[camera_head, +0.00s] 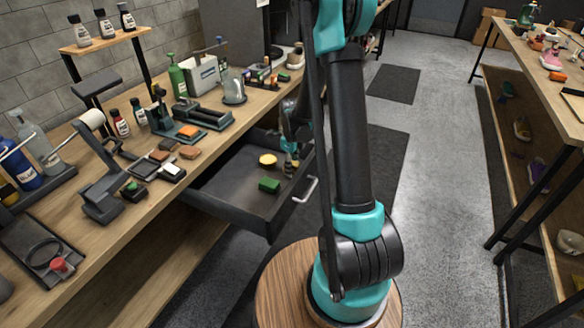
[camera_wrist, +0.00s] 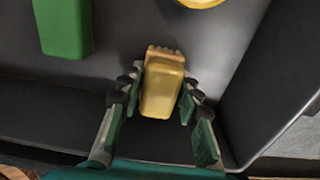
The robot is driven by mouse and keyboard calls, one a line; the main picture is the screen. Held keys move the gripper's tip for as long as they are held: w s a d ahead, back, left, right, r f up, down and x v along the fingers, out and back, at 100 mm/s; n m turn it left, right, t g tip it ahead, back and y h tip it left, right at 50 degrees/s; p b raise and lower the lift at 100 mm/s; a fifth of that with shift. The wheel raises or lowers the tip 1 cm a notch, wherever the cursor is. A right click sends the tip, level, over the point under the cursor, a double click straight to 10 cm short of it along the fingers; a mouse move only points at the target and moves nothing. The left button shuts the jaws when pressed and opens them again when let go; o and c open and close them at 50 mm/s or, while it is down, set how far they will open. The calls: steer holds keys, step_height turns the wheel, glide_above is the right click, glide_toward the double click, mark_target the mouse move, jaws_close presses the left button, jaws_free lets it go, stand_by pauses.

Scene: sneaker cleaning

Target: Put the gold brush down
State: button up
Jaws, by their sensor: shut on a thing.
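The gold brush (camera_wrist: 160,95) is between the two fingers of my gripper (camera_wrist: 162,80) in the wrist view. My gripper is shut on it. The brush's tan bristle end points away from my palm. My gripper also shows in the head view (camera_head: 291,152), over the right side of the open drawer (camera_head: 226,201). The brush is inside or just above the drawer; I cannot tell if it touches the drawer floor.
A green block-like brush (camera_head: 269,185) and a round yellow item (camera_head: 267,160) lie in the drawer. The drawer's handle (camera_head: 306,190) is at its front. The workbench (camera_head: 122,224) above holds bottles, tools and small brushes. Bare drawer floor surrounds the items.

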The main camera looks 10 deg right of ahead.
steer(key=o, duration=1)
steer(key=shift+f, duration=0.1)
step_height(320, 180, up, 11)
steer(key=shift+r, duration=0.6)
steer(key=shift+s+d+f+n+t, duration=0.35)
steer(key=shift+s+d+n+t, duration=0.35)
steer(key=shift+s+n, duration=3.25)
steer(key=shift+s+d+f+n+t, duration=0.35)
steer(key=shift+s+d+n+t, duration=0.35)
steer(key=shift+s+n, duration=3.2)
steer(key=shift+s+d+f+n+t, duration=0.35)
steer(key=shift+s+d+n+t, duration=0.35)
steer(key=shift+s+n, duration=3.25)
